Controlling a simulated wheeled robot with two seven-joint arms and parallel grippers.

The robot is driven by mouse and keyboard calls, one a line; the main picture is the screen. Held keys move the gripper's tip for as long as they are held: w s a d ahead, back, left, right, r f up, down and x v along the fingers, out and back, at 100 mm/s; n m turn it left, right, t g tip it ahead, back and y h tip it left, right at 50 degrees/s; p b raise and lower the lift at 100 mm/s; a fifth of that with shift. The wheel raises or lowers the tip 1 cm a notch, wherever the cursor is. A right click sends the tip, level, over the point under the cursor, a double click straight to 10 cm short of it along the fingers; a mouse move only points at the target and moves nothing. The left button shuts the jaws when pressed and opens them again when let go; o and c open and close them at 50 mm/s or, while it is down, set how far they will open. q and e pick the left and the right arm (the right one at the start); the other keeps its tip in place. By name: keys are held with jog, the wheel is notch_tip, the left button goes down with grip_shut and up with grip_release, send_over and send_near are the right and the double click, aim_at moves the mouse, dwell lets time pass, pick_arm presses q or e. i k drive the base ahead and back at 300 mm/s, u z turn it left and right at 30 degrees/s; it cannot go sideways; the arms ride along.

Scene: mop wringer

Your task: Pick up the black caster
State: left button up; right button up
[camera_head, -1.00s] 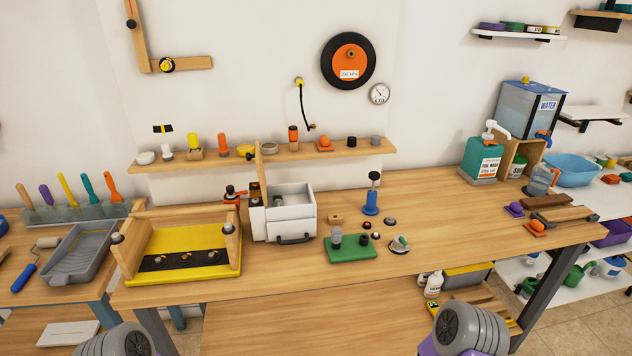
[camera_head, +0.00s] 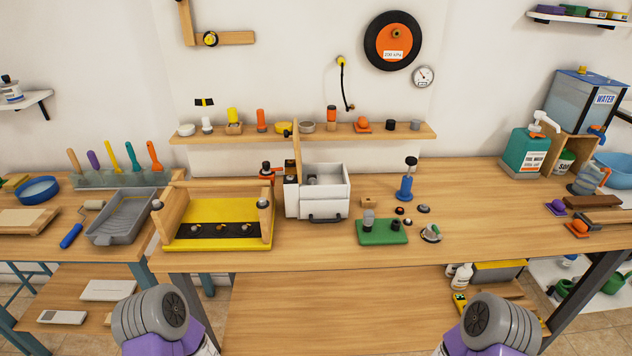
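No thing is clearly recognisable as the black caster at this size. Small dark pieces that could be it are a short black cylinder (camera_head: 395,224) on the green block (camera_head: 370,238), and small dark round pieces on the bench, one behind the block (camera_head: 424,208) and one closer to it (camera_head: 408,222). A grey upright cylinder (camera_head: 368,219) also stands on the green block. My arms show only as grey ribbed and purple links at the bottom left and bottom right. Neither gripper is in view, and both arm links stay in front of the bench.
A yellow tray (camera_head: 190,241) with wooden ends and a white box (camera_head: 322,205) stand left of the green block. A blue black-topped tool (camera_head: 406,185) stands behind it. The front bench strip (camera_head: 330,255) is clear.

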aim_at(311, 176)
jog(key=u, duration=1.65)
jog(key=i, duration=1.05)
jog(key=z, duration=1.3)
